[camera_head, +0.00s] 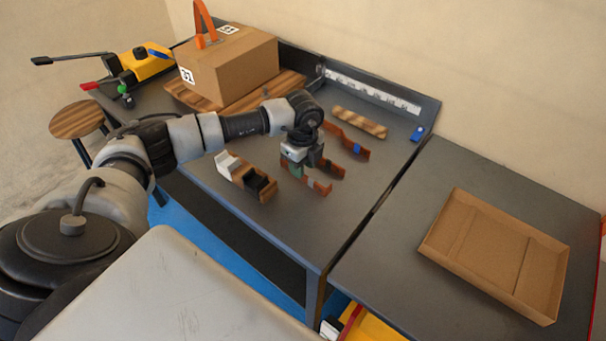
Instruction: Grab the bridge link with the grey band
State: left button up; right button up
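Several copper-brown bridge links lie on the grey table near my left gripper (303,160). The link with the grey band (322,187) appears to be the one at the front, just below the gripper; its grey patch is small and partly hidden. Another link has a green band (296,170), close under the fingers. A link with a blue band (357,149) lies behind and to the right. My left gripper points down over the front links. The finger gap is too small to make out, and contact with a link cannot be told. My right gripper is out of view.
A brown piece with white and black parts (246,179) lies left of the gripper. A wooden strip (360,122) lies behind. A cardboard box (235,65) stands at the back left. An empty cardboard tray (497,252) is on the right table. The front right of the grey table is clear.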

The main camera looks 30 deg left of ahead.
pick_arm(q)
jog(key=shift+w+f, duration=0.15)
jog(key=shift+f, duration=1.8)
grip_shut()
jog(key=shift+r, duration=0.1)
